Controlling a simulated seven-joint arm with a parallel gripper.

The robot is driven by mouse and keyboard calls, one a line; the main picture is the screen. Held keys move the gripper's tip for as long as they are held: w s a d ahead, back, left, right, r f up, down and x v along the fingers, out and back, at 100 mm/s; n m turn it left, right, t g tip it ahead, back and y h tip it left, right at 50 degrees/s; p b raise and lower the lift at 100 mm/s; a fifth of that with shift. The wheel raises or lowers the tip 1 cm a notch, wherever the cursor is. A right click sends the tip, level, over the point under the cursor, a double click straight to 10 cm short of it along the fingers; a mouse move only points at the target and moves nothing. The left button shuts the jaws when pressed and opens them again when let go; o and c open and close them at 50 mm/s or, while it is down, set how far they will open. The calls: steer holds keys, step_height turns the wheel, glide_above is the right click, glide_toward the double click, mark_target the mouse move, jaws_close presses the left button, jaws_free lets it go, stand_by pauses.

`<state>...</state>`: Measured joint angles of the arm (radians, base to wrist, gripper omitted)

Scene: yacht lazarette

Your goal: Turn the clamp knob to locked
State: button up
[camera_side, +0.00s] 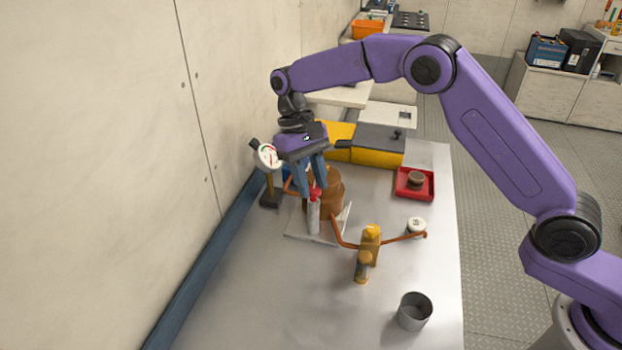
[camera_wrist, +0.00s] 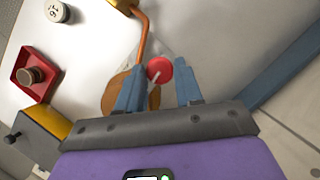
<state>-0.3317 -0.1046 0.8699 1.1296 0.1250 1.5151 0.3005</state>
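A round red knob (camera_side: 315,193) sits on top of an upright silver cylinder (camera_side: 313,217) on a pale base plate (camera_side: 330,234). I take it for the clamp knob; no locked mark is readable. In the wrist view the red knob (camera_wrist: 159,70) shows between the tips of my two blue fingers. My gripper (camera_side: 311,186) points down at the knob from above. The fingers are apart, one on each side of it, with no clear contact visible. A brown rounded body (camera_side: 330,188) stands just behind the cylinder and is partly hidden by my fingers.
A dial gauge (camera_side: 267,157) stands at left near the wall. A copper pipe with a yellow valve (camera_side: 371,235) runs right of the base. A red tray (camera_side: 415,183), a white round cap (camera_side: 416,225) and a metal cup (camera_side: 414,311) lie right.

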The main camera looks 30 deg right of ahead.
steer(key=o, duration=0.3)
steer(key=shift+r, duration=0.1)
steer(key=v, duration=0.7)
steer(key=shift+r, duration=0.15)
steer(key=shift+w, duration=0.15)
stand_by(0.4)
steer(key=s+d+r+n+t, duration=0.1)
steer(key=s+d+r+n, duration=0.15)
steer(key=s, duration=0.65)
steer(key=s+d+r+n+t, duration=0.1)
steer(key=s+d+n+t, duration=0.15)
steer(key=s, duration=0.55)
steer(key=s+d+f+n, duration=0.2)
steer(key=s+d+n, duration=0.1)
steer(key=s+d, duration=0.4)
steer(key=s+d+f+n+t, duration=0.1)
steer(key=s+d+f+n, duration=0.2)
steer(key=s+d, duration=0.4)
steer(key=s, duration=0.5)
steer(key=shift+s+d+y, duration=0.2)
steer(key=shift+s+y, duration=0.05)
steer(key=shift+y, duration=0.15)
